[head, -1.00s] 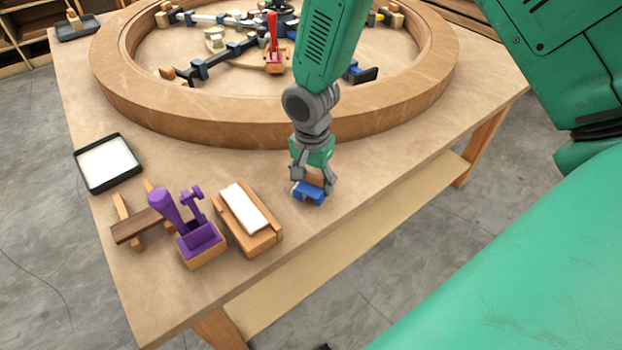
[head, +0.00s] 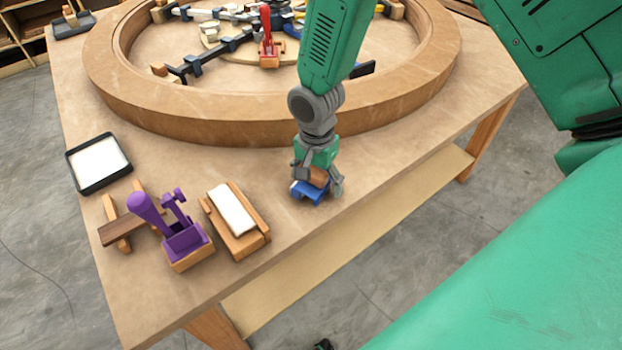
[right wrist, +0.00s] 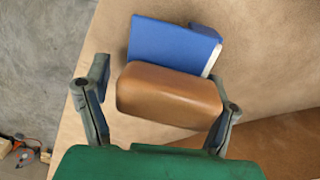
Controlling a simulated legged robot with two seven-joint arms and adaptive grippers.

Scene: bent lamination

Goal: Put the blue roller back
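The blue roller (head: 309,194) is near the table's front edge, under my right gripper (head: 318,180). It appears to rest on the tabletop. In the right wrist view its flat blue part (right wrist: 172,45) has a pale edge and lies beyond a rounded brown wooden block (right wrist: 168,95). My right gripper (right wrist: 163,92) has its fingers apart on either side of this block. A narrow gap shows at the left finger; contact at the right finger is unclear. My left gripper is not in view.
A wooden rest with a white pad (head: 232,210), a purple tool in a holder (head: 185,240), a dark wooden rest (head: 128,228) and a white-filled black tray (head: 98,163) stand left. A large wooden ring (head: 200,122) lies behind. Bare tabletop surrounds the roller.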

